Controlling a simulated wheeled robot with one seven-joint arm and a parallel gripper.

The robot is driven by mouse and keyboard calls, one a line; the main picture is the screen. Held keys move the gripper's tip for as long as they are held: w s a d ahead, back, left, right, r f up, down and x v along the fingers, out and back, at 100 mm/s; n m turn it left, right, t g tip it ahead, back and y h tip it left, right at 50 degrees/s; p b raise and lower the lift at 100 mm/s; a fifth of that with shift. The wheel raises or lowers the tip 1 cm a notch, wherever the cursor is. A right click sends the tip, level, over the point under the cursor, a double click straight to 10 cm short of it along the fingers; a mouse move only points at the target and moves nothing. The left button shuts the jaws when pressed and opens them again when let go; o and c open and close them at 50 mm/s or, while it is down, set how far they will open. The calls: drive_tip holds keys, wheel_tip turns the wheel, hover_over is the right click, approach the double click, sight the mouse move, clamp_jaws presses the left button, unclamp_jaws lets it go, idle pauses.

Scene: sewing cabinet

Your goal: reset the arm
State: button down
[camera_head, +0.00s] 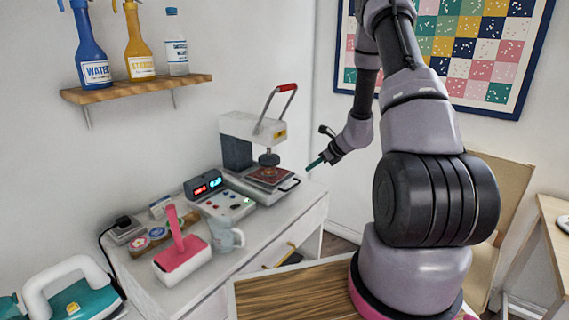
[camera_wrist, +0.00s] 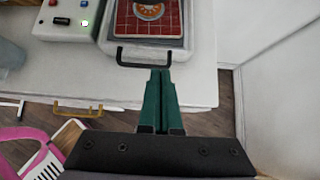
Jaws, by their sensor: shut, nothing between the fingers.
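My gripper (camera_head: 318,161) is shut and empty. In the head view it is held in the air to the right of the heat press (camera_head: 238,143), near the press's front handle. In the wrist view the green fingers of my gripper (camera_wrist: 160,82) lie together, their tips just below the black handle (camera_wrist: 144,57) in the picture. I cannot tell whether they touch it. The press's red patterned pad (camera_wrist: 149,20) shows beyond the handle, with a round orange and white piece on it. The press's red-gripped lever (camera_head: 286,88) is raised.
A wall shelf (camera_head: 140,88) carries several bottles. A chair stands at right.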

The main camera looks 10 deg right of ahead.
drive_tip(key=s+a+r+n, duration=0.3)
drive_tip(key=r+n, duration=0.1)
drive_tip(key=r, duration=0.4)
drive_tip(key=s+a+r+n+g+y, duration=0.1)
drive_tip(key=s+a+r+n, duration=0.25)
drive_tip(key=r, duration=0.45)
drive_tip(key=s+a+r+n, duration=0.3)
drive_tip(key=r+n, duration=0.1)
drive_tip(key=r, duration=0.4)
drive_tip(key=s+r+n+h, duration=0.1)
drive_tip(key=s+r+n, duration=0.3)
drive_tip(key=s, duration=0.3)
drive_tip(key=s+r+n+h, duration=0.2)
drive_tip(key=s+r+n, duration=0.2)
drive_tip(key=s, duration=0.4)
drive_tip(key=s+r+n+t+h, duration=0.1)
drive_tip(key=s+r+n, duration=0.3)
drive_tip(key=s, duration=0.4)
drive_tip(key=shift+d+r+n+h, duration=0.3)
drive_tip(key=shift+d+r+n, duration=0.05)
drive_tip(key=shift+d+r, duration=0.1)
drive_tip(key=shift+s, duration=0.1)
